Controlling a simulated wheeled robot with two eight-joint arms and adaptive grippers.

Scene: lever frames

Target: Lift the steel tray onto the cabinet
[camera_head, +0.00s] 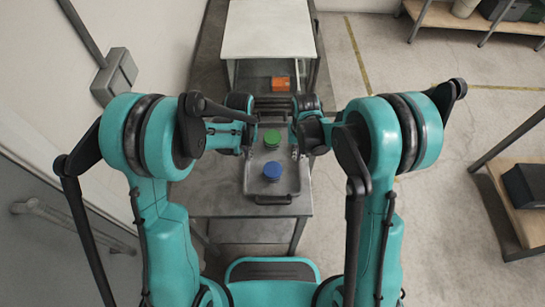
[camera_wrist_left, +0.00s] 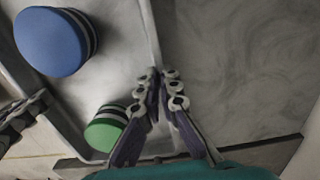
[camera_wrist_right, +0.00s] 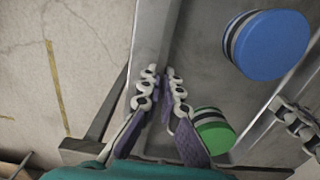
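The steel tray (camera_head: 291,184) lies above the grey table, its near bar handle (camera_head: 273,200) towards me. I cannot tell whether it touches the tabletop. A green round piece (camera_head: 271,138) stands at its far end and a blue round piece (camera_head: 272,171) nearer; both show in the wrist views. My left gripper (camera_wrist_left: 160,76) is closed on the tray's left wall. My right gripper (camera_wrist_right: 160,74) is closed on its right wall. In the head view, both fingertips are small and partly hidden by my arms. The cabinet (camera_head: 268,32) has a pale top and stands beyond the table.
The grey table (camera_head: 225,200) carries the tray area. A grey wall box (camera_head: 115,75) is at left. Wooden shelves (camera_head: 490,20) stand at right, with open floor (camera_head: 400,80) before them. The cabinet top is empty.

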